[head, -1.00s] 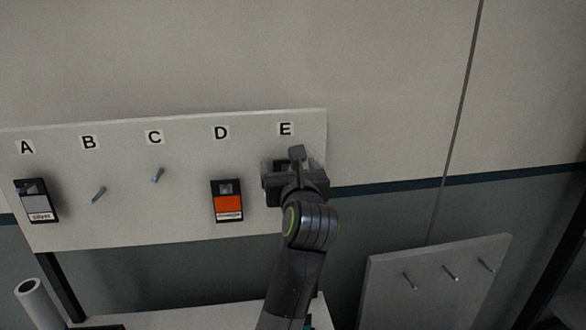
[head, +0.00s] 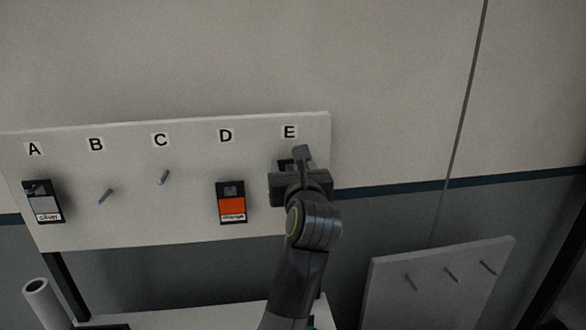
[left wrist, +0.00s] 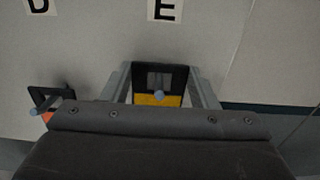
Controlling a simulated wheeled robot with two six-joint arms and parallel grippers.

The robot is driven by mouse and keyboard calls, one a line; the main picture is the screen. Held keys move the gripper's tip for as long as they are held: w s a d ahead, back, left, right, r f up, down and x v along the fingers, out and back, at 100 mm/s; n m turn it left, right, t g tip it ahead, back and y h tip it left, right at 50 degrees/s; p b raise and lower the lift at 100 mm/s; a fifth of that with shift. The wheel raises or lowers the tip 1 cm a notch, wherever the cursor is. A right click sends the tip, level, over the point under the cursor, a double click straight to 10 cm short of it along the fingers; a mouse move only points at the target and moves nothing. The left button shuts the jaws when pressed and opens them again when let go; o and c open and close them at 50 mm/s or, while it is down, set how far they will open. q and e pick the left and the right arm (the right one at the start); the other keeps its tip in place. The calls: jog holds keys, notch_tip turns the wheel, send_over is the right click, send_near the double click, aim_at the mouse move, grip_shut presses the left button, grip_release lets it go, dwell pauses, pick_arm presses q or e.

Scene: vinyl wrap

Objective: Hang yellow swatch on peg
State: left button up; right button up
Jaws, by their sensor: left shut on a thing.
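The yellow swatch (left wrist: 172,101) shows in the left wrist view as a black card top with a window and a yellow strip below. My left gripper (left wrist: 163,84) is shut on it, one finger at each side. A metal peg tip (left wrist: 158,95) shows in front of the swatch, at the lower edge of its window; it appears to come through the window. How far the card sits along the peg cannot be told. My right gripper is not in view.
The white board (head: 200,145) holds a silver swatch (head: 43,204) under A and an orange swatch (head: 231,203) under D. The pegs under B (head: 105,196) and C (head: 163,177) are bare. A grey panel (head: 430,285) with pegs stands at lower right.

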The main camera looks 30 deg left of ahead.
pick_arm(q)
jog(key=shift+r, duration=0.25)
jog(key=b+v, duration=0.1)
jog(key=v, duration=0.5)
dwell(1.0)
dwell(1.1)
